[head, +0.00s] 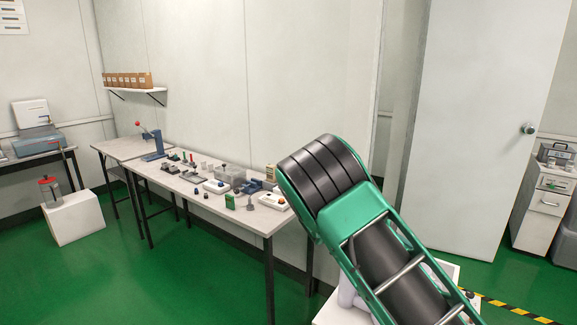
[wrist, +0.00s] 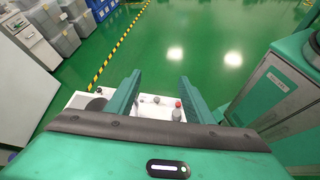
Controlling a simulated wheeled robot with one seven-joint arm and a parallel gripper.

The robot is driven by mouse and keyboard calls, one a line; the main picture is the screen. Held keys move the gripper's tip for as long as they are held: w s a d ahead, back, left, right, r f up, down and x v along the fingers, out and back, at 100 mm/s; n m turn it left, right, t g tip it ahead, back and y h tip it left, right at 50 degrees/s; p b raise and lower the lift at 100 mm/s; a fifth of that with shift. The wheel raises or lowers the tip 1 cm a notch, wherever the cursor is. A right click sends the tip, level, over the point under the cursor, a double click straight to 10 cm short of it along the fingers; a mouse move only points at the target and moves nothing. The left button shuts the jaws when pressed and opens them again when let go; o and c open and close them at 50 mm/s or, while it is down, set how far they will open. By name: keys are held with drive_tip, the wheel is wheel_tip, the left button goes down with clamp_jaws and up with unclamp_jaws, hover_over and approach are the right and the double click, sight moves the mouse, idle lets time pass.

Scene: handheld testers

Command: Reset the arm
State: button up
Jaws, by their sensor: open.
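My gripper (wrist: 159,82) shows in the wrist view with its two green fingers spread apart and nothing between them. It points down over a white surface (wrist: 150,112) with a red knob and small grey parts, which may be part of my own base. Green floor lies beyond the fingertips. My gripper cannot be made out in the head view.
A long table (head: 262,218) with several small testers and parts stands along the wall. A white block (head: 75,220) stands at left, and a door (head: 475,130) at right. In the wrist view, grey crates (wrist: 62,38) stand at left and a green-grey cabinet (wrist: 275,85) at right. Open floor lies between.

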drive_tip(key=s+d+r+m+y, duration=0.2)
drive_tip(key=s+d+m+y, duration=0.25)
drive_tip(key=s, duration=0.25)
drive_tip(key=s+d+r+m+y, duration=0.3)
drive_tip(key=s+d+m, duration=0.15)
drive_tip(key=s, duration=0.35)
drive_tip(key=s+a+r+m+t+y, duration=0.1)
drive_tip(key=s+m, duration=0.3)
drive_tip(key=s, duration=0.5)
drive_tip(key=s+a+r+m+t+y, duration=0.2)
drive_tip(key=s+m+y, duration=0.1)
drive_tip(key=s, duration=0.6)
drive_tip(key=shift+a+r+m+t, duration=0.25)
drive_tip(key=shift+r+m+t, duration=0.15)
drive_tip(key=shift+m, duration=0.4)
drive_tip(key=shift+y, duration=0.25)
drive_tip(key=shift+w+f, duration=0.25)
drive_tip(key=shift+w, duration=0.4)
